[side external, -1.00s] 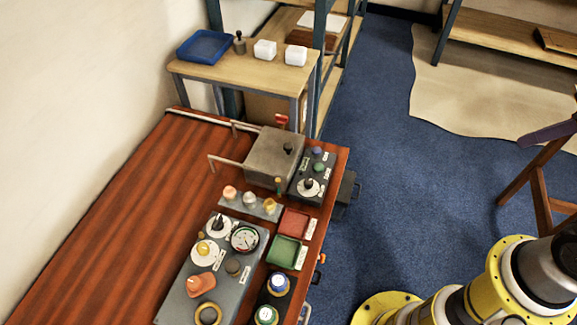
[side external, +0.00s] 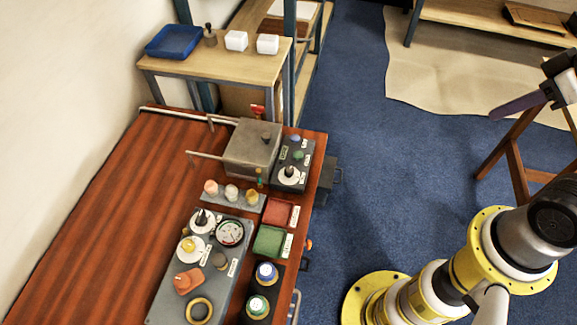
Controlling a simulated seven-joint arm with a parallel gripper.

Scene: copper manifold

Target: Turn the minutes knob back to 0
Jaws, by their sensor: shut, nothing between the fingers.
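Several knobs sit on two grey panels on the red-brown bench, and their labels are too small to read. On the large panel (side external: 176,300), one white dial has a black knob (side external: 202,217) and another just in front has a yellow knob (side external: 189,244). On the smaller dark panel, a white dial carries a black knob (side external: 289,172). I cannot tell which is the minutes knob or where any pointer stands against its scale. My arm stands at the lower right, apart from the panels.
A metal box (side external: 252,146) with protruding pipes stands beside the smaller panel. A round gauge (side external: 230,232), red tray (side external: 278,213) and green tray (side external: 268,240) are close to the knobs. The bench's left side is clear. A wooden stand (side external: 516,164) is at the right.

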